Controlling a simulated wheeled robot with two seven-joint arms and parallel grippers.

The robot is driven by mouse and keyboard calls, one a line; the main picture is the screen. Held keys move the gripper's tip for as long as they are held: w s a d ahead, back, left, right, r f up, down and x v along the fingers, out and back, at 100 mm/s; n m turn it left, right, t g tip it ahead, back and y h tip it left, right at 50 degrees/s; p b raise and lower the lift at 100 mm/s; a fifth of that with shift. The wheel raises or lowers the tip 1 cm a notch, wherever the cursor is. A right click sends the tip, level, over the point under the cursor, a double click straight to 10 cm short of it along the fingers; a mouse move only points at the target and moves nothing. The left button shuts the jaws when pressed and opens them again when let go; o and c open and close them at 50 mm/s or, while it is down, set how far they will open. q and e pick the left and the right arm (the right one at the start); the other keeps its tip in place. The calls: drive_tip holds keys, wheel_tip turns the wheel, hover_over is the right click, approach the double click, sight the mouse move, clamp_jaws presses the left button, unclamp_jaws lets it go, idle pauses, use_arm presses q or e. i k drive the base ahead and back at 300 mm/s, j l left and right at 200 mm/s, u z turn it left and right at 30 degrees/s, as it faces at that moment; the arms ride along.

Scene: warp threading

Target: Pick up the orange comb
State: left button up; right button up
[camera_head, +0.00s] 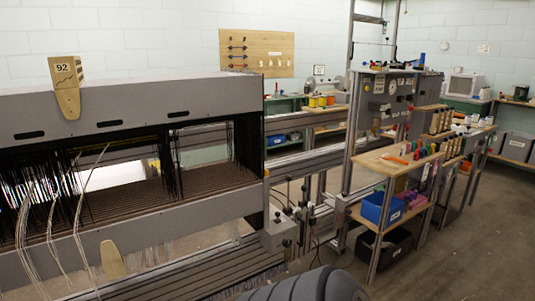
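A small, flat orange item (396,160), likely the orange comb, lies on the light wooden top (373,163) of the shelf unit right of the loom. It is too small to make out teeth. Neither of my grippers shows in the head view. A dark ribbed part at the bottom edge appears to be mine.
The large grey loom (150,100) with hanging threads fills the left. Colored upright items (420,150) line the shelf top behind the orange item. A blue bin (381,207) and a black bin (384,243) sit below. Floor (450,260) is clear at the lower right.

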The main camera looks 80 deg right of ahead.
sight(386, 156)
drive_tip(key=z, duration=3.35)
